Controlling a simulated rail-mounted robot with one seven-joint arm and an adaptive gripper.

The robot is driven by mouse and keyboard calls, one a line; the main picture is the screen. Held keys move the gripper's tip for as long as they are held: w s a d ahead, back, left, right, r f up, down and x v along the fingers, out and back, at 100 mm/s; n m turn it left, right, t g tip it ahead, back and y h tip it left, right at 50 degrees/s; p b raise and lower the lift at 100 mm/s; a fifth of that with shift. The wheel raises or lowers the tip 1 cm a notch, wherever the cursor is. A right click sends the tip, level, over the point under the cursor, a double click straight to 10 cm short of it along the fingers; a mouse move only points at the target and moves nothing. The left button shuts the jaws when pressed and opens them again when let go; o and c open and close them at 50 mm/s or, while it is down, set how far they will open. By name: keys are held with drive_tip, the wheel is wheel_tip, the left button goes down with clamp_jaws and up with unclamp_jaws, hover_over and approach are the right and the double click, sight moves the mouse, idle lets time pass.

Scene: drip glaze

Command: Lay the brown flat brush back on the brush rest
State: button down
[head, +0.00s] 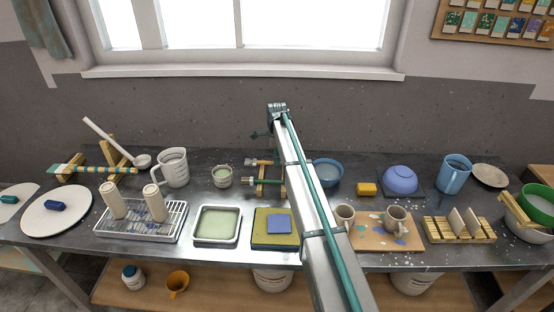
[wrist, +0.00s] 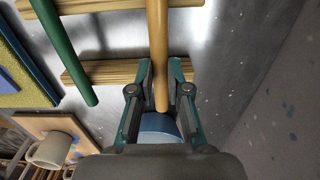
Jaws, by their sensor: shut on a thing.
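My gripper (wrist: 160,88) is shut on the brown handle of the flat brush (wrist: 157,40), close to the handle's end. The handle runs away from the fingers across both wooden bars of the brush rest (wrist: 105,72). I cannot tell whether it touches the bars. The bristle end is out of the wrist view. In the head view the brush rest (head: 261,189) stands mid-table, partly hidden by my arm. A green-handled brush (wrist: 72,65) lies across the bars beside the brown one, to the left in the wrist view.
A blue bowl (head: 327,173) stands right of the rest; a small cup (head: 222,177) stands left of it. A yellow block (head: 366,189) and a board with mugs (head: 376,243) are further right.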

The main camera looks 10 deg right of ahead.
drive_tip(key=shift+f, duration=0.6)
drive_tip(key=c, duration=1)
unclamp_jaws()
drive_tip(key=shift+c, duration=0.2)
drive_tip(key=shift+r, duration=0.1)
